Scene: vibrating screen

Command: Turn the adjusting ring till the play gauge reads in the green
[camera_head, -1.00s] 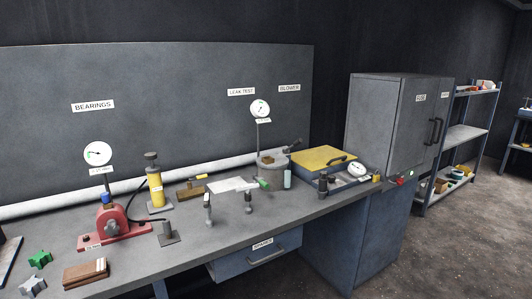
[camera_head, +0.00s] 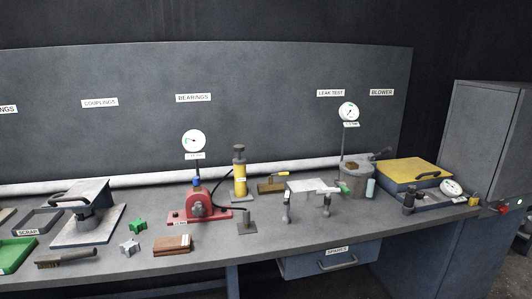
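Under the BEARINGS sign stands a red bearing housing (camera_head: 198,207) on a red base, with a dark round part at its front and a blue cap on top. A white round dial gauge (camera_head: 193,141) stands on a post behind it, with a small label below. The dial shows a green patch at its left; the needle is too small to read surely. I take this dial as the play gauge. The adjusting ring cannot be told apart from the housing at this size. Neither of my grippers is in view.
The leak-test dial (camera_head: 348,112) stands farther right. The bench front (camera_head: 225,248) is fairly clear.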

